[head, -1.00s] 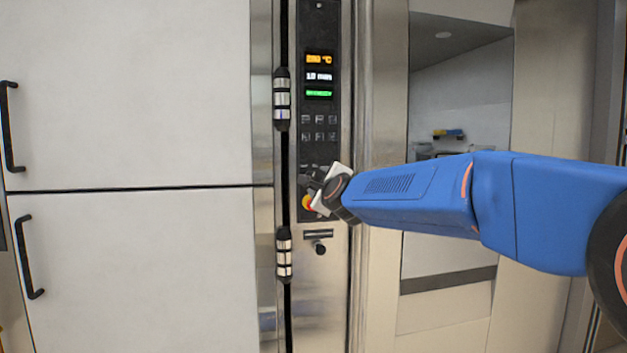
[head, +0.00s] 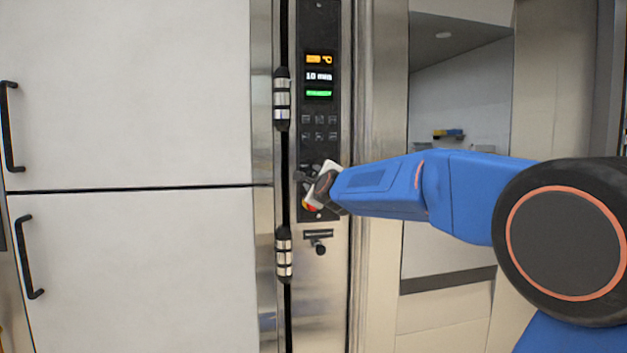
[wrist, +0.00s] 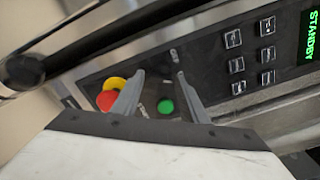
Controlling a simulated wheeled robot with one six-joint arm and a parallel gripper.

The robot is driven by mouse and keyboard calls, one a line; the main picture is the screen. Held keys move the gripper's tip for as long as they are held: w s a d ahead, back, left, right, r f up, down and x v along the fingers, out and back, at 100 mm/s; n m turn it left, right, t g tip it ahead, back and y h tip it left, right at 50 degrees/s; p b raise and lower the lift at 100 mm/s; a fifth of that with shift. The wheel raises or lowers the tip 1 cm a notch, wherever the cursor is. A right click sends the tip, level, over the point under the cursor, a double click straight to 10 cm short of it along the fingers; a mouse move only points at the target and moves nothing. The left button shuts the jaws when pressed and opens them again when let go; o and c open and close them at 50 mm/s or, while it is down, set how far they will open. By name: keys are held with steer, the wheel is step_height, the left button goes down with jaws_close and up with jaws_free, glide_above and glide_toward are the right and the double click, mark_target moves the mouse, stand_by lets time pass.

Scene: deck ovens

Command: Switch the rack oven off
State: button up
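The rack oven's control panel (head: 320,105) is a dark upright strip with an amber display, a white "10 min" display and a green display (head: 319,93). In the wrist view the green display reads STANDBY (wrist: 311,37). A green round button (wrist: 165,106) shows between my fingers. A red and yellow mushroom button (wrist: 107,97) lies just left of the left finger; in the head view it is partly hidden by my gripper (head: 309,180). My gripper is open, its two fingers apart at the lower panel, with nothing seen held. Contact with the panel cannot be told.
Several small square keys (wrist: 237,64) sit right of my fingers in the wrist view. Black and steel hinges (head: 282,99) run along the panel's left side. A small black knob (head: 319,248) sticks out below the panel. Large white doors (head: 130,95) are at the left.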

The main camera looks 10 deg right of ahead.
steer(key=c, duration=0.6)
steer(key=shift+n, duration=0.3)
steer(key=n, duration=1.1)
steer(key=shift+n, duration=0.3)
steer(key=o, duration=1)
steer(key=shift+o, duration=0.2)
